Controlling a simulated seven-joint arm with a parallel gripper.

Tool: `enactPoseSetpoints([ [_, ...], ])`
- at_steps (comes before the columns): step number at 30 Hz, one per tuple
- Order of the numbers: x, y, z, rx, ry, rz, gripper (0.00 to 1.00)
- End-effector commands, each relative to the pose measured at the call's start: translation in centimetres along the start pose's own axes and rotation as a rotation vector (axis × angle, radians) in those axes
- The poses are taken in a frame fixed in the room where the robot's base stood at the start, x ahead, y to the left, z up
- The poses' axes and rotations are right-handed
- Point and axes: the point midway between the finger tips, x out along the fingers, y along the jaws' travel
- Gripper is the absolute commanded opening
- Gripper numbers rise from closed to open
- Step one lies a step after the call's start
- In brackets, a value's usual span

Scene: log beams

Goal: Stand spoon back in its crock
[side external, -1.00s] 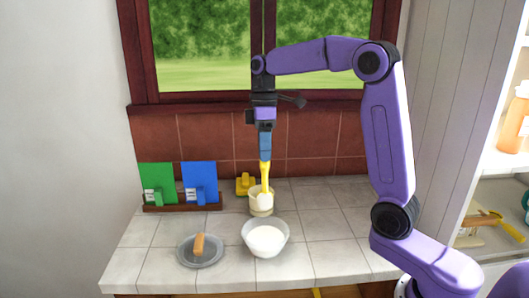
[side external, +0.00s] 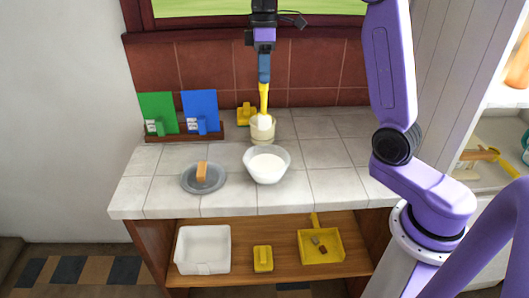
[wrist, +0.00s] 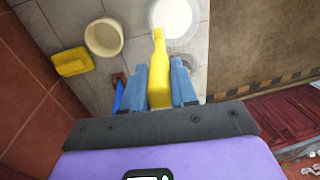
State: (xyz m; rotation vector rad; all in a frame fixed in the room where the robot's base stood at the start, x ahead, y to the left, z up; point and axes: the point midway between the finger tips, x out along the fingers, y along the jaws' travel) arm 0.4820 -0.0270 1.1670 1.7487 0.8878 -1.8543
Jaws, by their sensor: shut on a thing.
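My gripper (side external: 264,80) has blue fingers and points down above the back of the tiled counter. It is shut on the yellow spoon (side external: 264,95), which hangs roughly upright below the fingers. In the wrist view the spoon (wrist: 158,70) stretches away from between the fingers (wrist: 159,85). The cream crock (side external: 262,135) stands upright below the gripper. In the side view the spoon's lower end overlaps the crock's mouth. In the wrist view the crock (wrist: 104,37) looks empty and lies left of the spoon, apart from it.
A bowl of white contents (side external: 267,165) stands in front of the crock. A yellow object (side external: 246,115) sits behind it. A grey plate (side external: 217,184) with a tan block is front left. Green (side external: 158,110) and blue (side external: 200,110) cards stand in a rack. The right counter is clear.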

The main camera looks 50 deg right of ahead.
Motion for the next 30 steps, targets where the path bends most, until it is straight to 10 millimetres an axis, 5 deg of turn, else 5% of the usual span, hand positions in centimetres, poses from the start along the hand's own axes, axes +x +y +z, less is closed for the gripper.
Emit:
enactPoseSetpoints([
  [6, -0.2, 6.6, -0.1, 0.004, 0.0, 0.097, 0.0],
  [10, -0.3, 9.1, 0.1, 0.002, -0.003, 0.136, 0.0],
  [30, 7.5, 11.2, 0.3, 0.001, -0.008, 0.15, 0.0],
])
